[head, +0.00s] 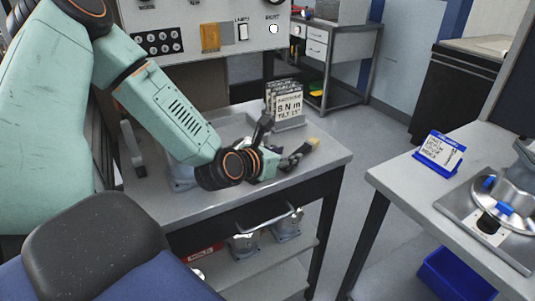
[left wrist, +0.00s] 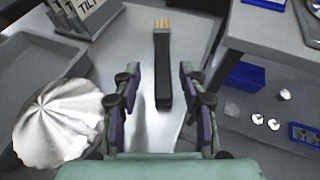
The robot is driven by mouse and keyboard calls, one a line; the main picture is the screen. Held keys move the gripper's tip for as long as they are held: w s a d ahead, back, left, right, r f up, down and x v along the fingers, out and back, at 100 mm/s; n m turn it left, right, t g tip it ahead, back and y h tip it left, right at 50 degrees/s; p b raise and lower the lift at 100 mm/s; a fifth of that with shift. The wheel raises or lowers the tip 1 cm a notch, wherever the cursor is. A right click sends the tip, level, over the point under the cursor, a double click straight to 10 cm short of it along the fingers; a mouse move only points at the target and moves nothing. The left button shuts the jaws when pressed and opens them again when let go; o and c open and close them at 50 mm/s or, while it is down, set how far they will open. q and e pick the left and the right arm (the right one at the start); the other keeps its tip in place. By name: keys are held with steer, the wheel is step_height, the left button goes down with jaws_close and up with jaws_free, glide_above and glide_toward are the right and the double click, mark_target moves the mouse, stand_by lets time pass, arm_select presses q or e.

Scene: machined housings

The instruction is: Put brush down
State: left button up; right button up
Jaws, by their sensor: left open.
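The brush (left wrist: 162,68) has a dark handle and pale yellow bristles. In the left wrist view it lies on the grey bench top (left wrist: 200,28), its bristles pointing away from me. In the head view its bristle end (head: 313,143) shows near the bench's right edge, beyond my left gripper (head: 280,150). My left gripper is open, with one finger on each side of the handle and visible gaps between. The near end of the handle lies between the fingers in the left wrist view. My right gripper is not in view.
A sign stand (head: 287,104) with cards stands behind the brush. In the left wrist view a shiny ribbed metal part (left wrist: 57,120) and a grey tray (left wrist: 30,62) lie to the left. The bench ends just right of the brush. Another table (head: 400,180) stands across a floor gap.

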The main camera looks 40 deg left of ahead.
arm_select(q)
steer(key=shift+p+v, duration=0.45)
steer(key=shift+v, duration=0.55)
steer(key=p+v, duration=0.2)
steer(key=v, duration=0.1)
steer(key=shift+w+r+p, duration=0.1)
steer(key=shift+r+p, duration=0.05)
steer(key=shift+p, duration=0.2)
steer(key=p+v, duration=0.2)
steer(key=shift+s+d+r+p, duration=0.1)
steer(key=shift+s+p, duration=0.1)
steer(key=shift+p, duration=0.2)
steer(key=shift+s+p, duration=0.35)
